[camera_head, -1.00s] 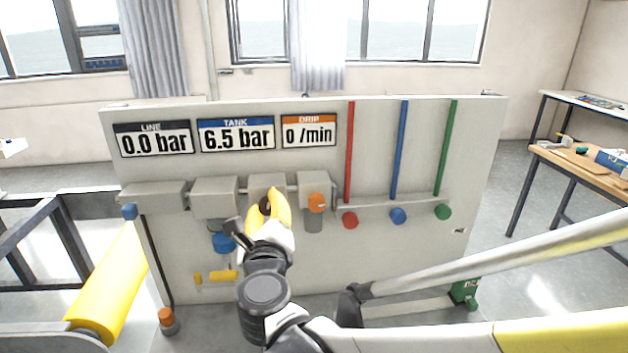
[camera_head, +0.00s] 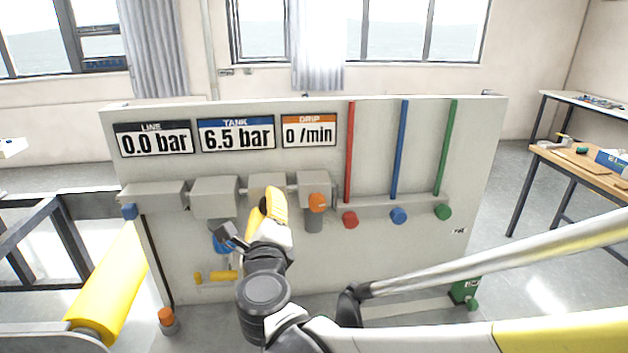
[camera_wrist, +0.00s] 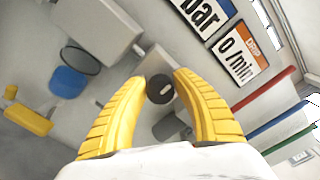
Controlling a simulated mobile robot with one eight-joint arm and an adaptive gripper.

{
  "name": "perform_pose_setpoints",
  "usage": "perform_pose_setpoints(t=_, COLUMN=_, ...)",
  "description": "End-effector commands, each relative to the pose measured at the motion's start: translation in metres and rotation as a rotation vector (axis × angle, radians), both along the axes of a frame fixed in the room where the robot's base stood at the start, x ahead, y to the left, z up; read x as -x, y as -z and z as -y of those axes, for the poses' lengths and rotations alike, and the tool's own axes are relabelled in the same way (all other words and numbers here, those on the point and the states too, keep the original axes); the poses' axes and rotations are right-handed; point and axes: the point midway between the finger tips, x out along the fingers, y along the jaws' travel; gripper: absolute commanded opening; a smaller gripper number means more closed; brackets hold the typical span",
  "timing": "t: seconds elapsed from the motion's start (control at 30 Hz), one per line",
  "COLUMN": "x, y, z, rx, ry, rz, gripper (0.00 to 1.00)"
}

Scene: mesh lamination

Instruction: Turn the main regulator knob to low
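A round black knob (camera_wrist: 160,89) with a pale mark sits on the panel between my fingertips in the wrist view. No label on it can be read, so I cannot tell its setting. My gripper (camera_wrist: 162,79) is open, with one yellow finger on each side of the knob; the left fingertip is very close to it and a gap shows on the right. In the head view my gripper (camera_head: 266,200) is at the panel below the third grey box and mostly hides the knob. The displays read LINE 0.0 bar (camera_head: 154,141), TANK 6.5 bar (camera_head: 236,135) and DRIP 0 /min (camera_head: 309,133).
An orange knob (camera_head: 317,203) is close to the right of my gripper. A blue knob (camera_wrist: 68,83) and a yellow handle (camera_wrist: 28,119) are to the left. Red (camera_head: 350,220), blue (camera_head: 398,216) and green (camera_head: 442,212) knobs line the panel's right half.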

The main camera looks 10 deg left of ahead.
Motion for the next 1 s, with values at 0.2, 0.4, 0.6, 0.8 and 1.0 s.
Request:
perform_pose_setpoints(t=0.2, x=0.0, y=0.0, z=0.0, rx=-0.001, ry=0.0, rz=0.0, gripper=0.52)
perform_pose_setpoints(t=0.4, x=0.004, y=0.0, z=0.001, rx=-0.002, ry=-0.001, rz=-0.001, gripper=0.52)
perform_pose_setpoints(t=0.6, x=0.035, y=0.0, z=0.008, rx=-0.002, ry=-0.004, rz=-0.001, gripper=0.52)
perform_pose_setpoints(t=0.8, x=0.079, y=0.0, z=0.018, rx=-0.001, ry=-0.004, rz=0.0, gripper=0.52)
perform_pose_setpoints(t=1.0, x=0.109, y=0.0, z=0.026, rx=-0.001, ry=-0.001, rz=0.0, gripper=0.52)
